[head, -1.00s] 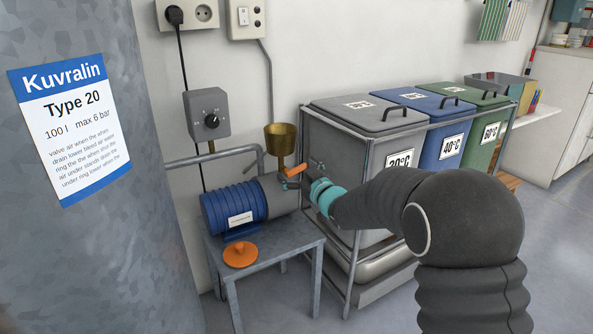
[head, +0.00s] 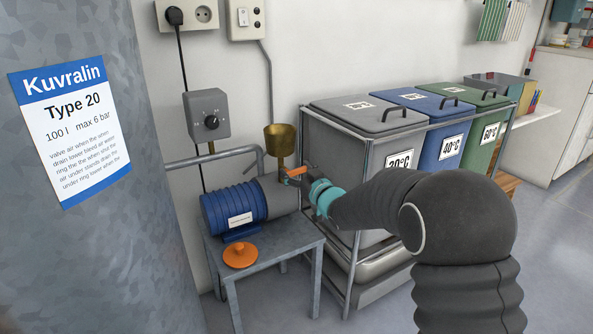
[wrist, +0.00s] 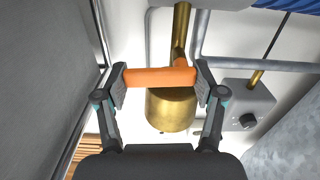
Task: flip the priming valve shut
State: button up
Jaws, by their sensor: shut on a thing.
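The priming valve's orange lever (head: 297,171) sits just below the brass funnel (head: 280,143) on the pump (head: 235,207). In the wrist view the lever (wrist: 160,77) lies crosswise between the two fingers of my gripper (wrist: 161,80), with a finger pad against each end. My gripper is shut on it. The brass funnel (wrist: 170,110) shows behind the lever in the wrist view. In the head view my gripper (head: 302,178) reaches the lever from the right, and its fingers are small and partly hidden.
An orange cap (head: 240,254) lies on the grey metal stand (head: 270,262) in front of the pump. A framed row of laundry bins (head: 368,112) stands close on the right. A grey switch box (head: 208,114) is on the wall, and a galvanized tank (head: 150,230) fills the left.

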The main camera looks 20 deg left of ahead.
jog(key=shift+m, duration=0.5)
jog(key=o, duration=1.2)
jog(key=shift+c, duration=0.2)
jog(key=v, duration=1.2)
jog(key=shift+f, duration=0.1)
